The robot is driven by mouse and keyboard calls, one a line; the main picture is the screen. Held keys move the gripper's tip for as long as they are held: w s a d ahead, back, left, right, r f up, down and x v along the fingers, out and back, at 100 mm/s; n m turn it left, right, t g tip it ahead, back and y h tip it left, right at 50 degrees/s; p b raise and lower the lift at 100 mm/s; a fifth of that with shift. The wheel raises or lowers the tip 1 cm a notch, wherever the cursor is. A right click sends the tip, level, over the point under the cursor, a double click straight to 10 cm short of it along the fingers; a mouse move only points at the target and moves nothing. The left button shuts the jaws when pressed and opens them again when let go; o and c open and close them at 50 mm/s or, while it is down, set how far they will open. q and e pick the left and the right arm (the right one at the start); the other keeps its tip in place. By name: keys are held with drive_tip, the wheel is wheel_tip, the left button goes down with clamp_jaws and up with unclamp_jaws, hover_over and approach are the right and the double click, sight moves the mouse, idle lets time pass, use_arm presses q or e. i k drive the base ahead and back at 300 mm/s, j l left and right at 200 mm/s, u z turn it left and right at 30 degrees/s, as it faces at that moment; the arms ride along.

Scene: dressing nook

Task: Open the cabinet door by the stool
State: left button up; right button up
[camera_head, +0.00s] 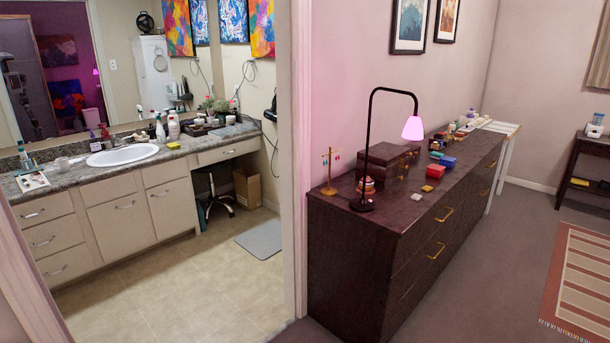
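The stool (216,192) stands in the knee space under the counter, in the room through the doorway; its dark seat is partly in shadow and its base has a light metallic look. Just left of it is a beige cabinet door (172,212) with a small metal handle near its top edge. The door looks shut, flush with the cabinet front. A second similar door (122,222) further left also looks shut. Neither of my grippers shows in the head view.
A door frame (297,150) divides the rooms. A dark dresser (350,265) with a lamp (412,128) stands right of it. A grey mat (261,239) and a cardboard box (247,187) lie near the stool. The tiled floor (180,285) before the cabinets is clear.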

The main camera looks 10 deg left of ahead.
sight(172, 208)
drive_tip(key=i+u, duration=0.35)
drive_tip(key=i, duration=0.25)
drive_tip(key=i+u, duration=0.35)
drive_tip(key=i, duration=0.2)
drive_tip(key=i+l+u, duration=0.35)
drive_tip(key=i, duration=0.2)
drive_tip(key=i+j+u, duration=0.15)
drive_tip(key=i+u, duration=0.15)
drive_tip(key=i, duration=0.7)
drive_tip(key=i+u, duration=0.3)
drive_tip(key=i, duration=0.65)
